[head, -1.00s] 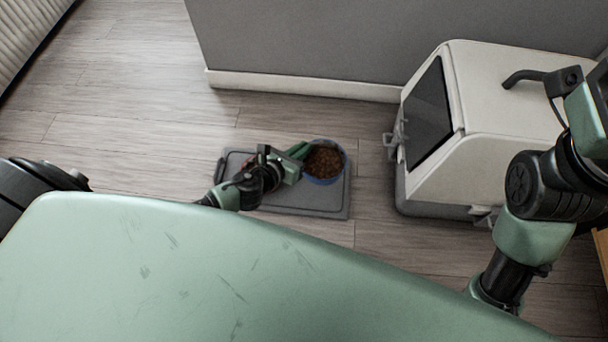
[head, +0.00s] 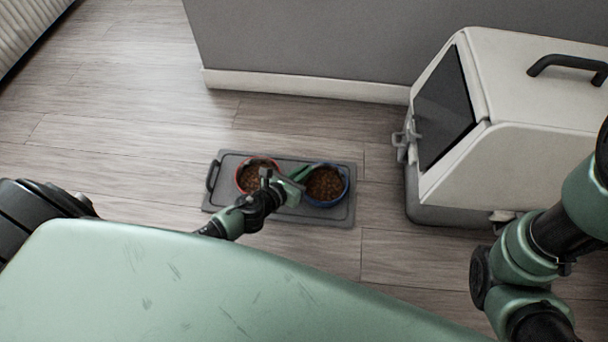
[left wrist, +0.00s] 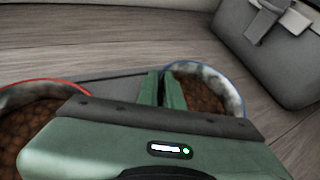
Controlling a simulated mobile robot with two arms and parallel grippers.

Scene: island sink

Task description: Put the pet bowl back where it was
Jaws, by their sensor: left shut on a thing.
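A blue-rimmed pet bowl (head: 343,184) full of brown kibble sits at the right part of a grey tray (head: 228,168) on the floor. My left gripper (head: 303,174) is shut on its near-left rim. In the left wrist view the green fingers (left wrist: 162,90) meet at the left wall of the blue-rimmed bowl (left wrist: 235,92). A red-rimmed bowl (head: 243,178) with kibble stands left of it on the tray, partly behind my left gripper. It also shows in the left wrist view (left wrist: 40,84). My right gripper is out of view.
A white and grey pet carrier (head: 530,95) stands to the right of the tray, with a gap of floor between. A grey wall with a white baseboard (head: 300,86) lies behind. The wooden floor (head: 110,130) left of the tray is clear.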

